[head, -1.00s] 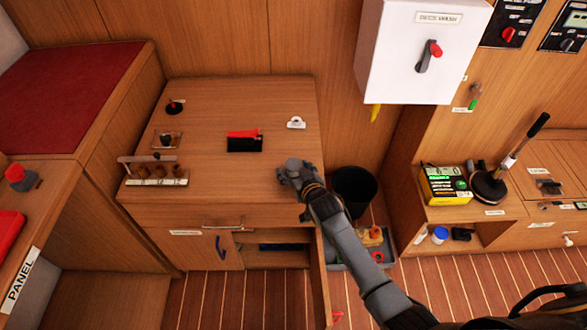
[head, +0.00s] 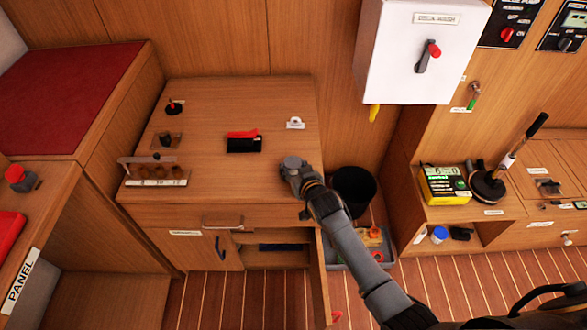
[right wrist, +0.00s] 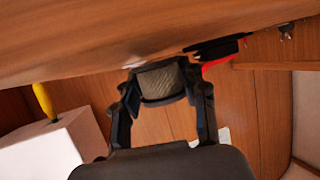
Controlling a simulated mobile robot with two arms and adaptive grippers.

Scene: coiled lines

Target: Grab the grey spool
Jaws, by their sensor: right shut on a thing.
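The grey spool (head: 292,162) is at the right front part of the wooden cabinet top, at the end of my right arm. In the right wrist view the grey spool (right wrist: 161,80) shows a ribbed, wound side. My right gripper (head: 299,177) is shut on it; in the wrist view one finger of the gripper (right wrist: 162,92) is on each side of the spool. The spool is close to the wooden top; I cannot tell whether it touches. My left gripper is not in view.
The cabinet top (head: 225,110) also bears a black and red item (head: 243,142), a small white fitting (head: 295,123) and a rack (head: 155,172) at the left. A dark bin (head: 353,190) stands right of the cabinet. A cabinet door below stands open.

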